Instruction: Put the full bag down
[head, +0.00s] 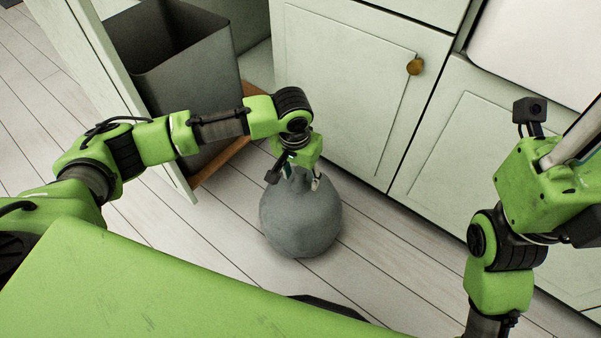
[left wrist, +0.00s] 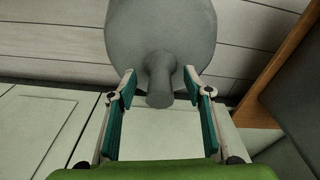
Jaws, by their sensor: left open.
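The full bag (head: 300,222) is a round grey sack with a narrow neck. In the head view it appears to rest upright on the floor in front of the cabinets. My left gripper (head: 295,178) is right above it, at its neck. In the left wrist view the bag (left wrist: 162,28) shows its neck between the tips of my left gripper (left wrist: 159,84). The two fingers are spread, with gaps visible on both sides of the neck. My right gripper is only partly in the head view at the right edge, and its fingertips cannot be made out.
A dark grey bin (head: 180,60) stands in a pulled-out cabinet drawer with a wooden base (head: 215,168), left of the bag. Closed pale cabinet doors (head: 345,85) are behind the bag. The plank floor (head: 215,235) around the bag is clear.

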